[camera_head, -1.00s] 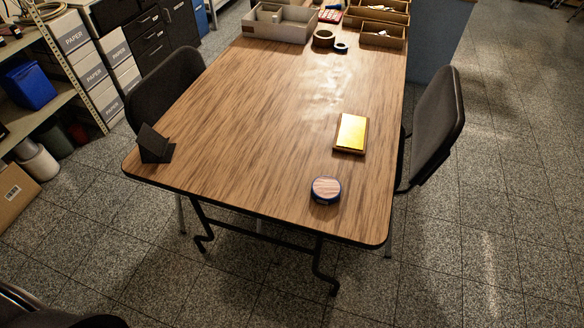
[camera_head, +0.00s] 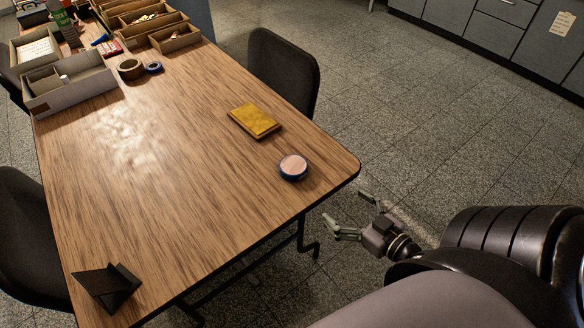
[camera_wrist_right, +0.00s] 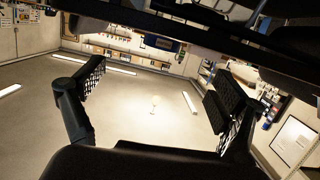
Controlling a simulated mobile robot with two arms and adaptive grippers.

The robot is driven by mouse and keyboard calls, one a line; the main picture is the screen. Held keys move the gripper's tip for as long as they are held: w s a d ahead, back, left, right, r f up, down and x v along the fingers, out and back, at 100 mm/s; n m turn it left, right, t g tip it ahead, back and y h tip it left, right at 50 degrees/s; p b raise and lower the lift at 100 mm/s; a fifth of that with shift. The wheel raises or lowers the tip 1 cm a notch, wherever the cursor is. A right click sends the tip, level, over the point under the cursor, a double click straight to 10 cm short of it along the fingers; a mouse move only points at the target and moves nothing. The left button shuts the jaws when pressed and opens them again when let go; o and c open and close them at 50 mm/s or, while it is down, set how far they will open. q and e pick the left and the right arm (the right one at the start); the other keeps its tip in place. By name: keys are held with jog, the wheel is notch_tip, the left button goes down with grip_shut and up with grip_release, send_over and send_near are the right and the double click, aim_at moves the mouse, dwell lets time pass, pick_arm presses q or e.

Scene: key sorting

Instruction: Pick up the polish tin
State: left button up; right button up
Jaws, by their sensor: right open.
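The polish tin (camera_head: 293,167) is a small round tin with a dark blue side and a pale pinkish lid. It lies flat on the wooden table (camera_head: 180,200) near the corner closest to my right arm. My right gripper (camera_head: 347,213) is open and empty, beyond the table edge, to the right of and below the tin in the head view. In the right wrist view the two fingers of the right gripper (camera_wrist_right: 158,100) stand wide apart with nothing between them; the tin is not seen there. My left gripper is not in view.
A yellow block (camera_head: 254,121) lies just behind the tin. A black angled stand (camera_head: 108,287) sits at the table's front left. Tape rolls (camera_head: 131,69), a grey tray (camera_head: 70,90) and wooden boxes (camera_head: 175,37) fill the far end. A chair (camera_head: 284,70) stands at the right side.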

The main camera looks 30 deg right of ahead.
jog(key=r, duration=0.2)
send_near(297, 169)
jog(key=x, duration=0.3)
jog(key=shift+w+d+f+b, duration=0.25)
jog(key=shift+w+f+b, duration=0.05)
jog(key=shift+w, duration=0.05)
jog(key=shift+a+r+x, duration=0.1)
jog(key=shift+x, duration=1.35)
jog(key=shift+a+r+x, duration=0.1)
jog(key=shift+a+x, duration=0.05)
jog(key=shift+x, duration=1.3)
jog(key=shift+c, duration=0.2)
jog(key=shift+w, duration=0.1)
jog(key=c, duration=1.6)
